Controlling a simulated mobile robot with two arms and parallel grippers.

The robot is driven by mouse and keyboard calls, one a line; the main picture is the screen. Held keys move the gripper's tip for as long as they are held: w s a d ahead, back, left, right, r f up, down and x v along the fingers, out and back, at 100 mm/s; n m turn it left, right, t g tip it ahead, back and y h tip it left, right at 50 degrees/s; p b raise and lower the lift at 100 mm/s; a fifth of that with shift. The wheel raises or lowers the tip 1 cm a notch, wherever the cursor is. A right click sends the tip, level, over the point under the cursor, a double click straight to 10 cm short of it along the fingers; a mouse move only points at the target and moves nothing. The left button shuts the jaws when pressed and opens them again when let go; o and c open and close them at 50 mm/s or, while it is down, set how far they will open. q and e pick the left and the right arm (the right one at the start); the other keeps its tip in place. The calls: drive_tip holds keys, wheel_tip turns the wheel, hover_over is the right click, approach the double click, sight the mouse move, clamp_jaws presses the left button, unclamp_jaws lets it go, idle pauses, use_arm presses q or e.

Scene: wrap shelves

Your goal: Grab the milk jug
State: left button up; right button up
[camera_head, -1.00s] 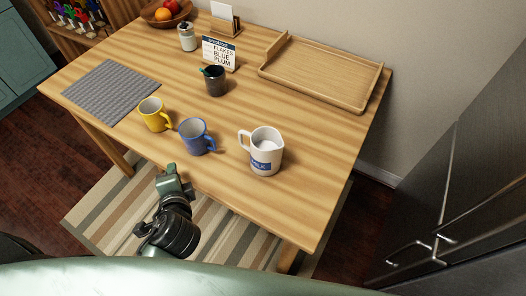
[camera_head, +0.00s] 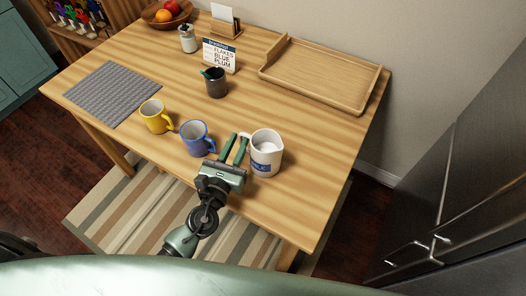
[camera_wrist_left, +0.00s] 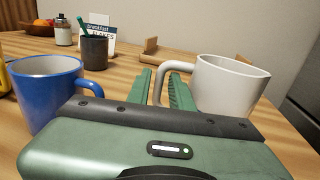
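The milk jug (camera_head: 267,153) is white with a blue label and stands upright on the wooden table (camera_head: 190,75), near its front edge. Its handle points left, towards my left gripper (camera_head: 237,142). My left gripper is open, with its two green fingers reaching over the table just left of the jug. In the left wrist view the jug (camera_wrist_left: 231,88) is at the right and its handle is close to the fingertips (camera_wrist_left: 162,75). My right gripper is not in view.
A blue mug (camera_head: 195,139) stands close left of the gripper, with a yellow mug (camera_head: 154,117) beyond it. A dark cup (camera_head: 215,83), a sign (camera_head: 219,55) and a wooden tray (camera_head: 320,75) are farther back. A grey mat (camera_head: 102,93) lies at the left.

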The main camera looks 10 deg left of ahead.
use_arm(q)
drive_tip(key=shift+w+d, duration=0.1)
drive_tip(key=shift+w, duration=1.1)
clamp_jaws()
idle(0.4)
drive_tip(key=shift+r, duration=0.1)
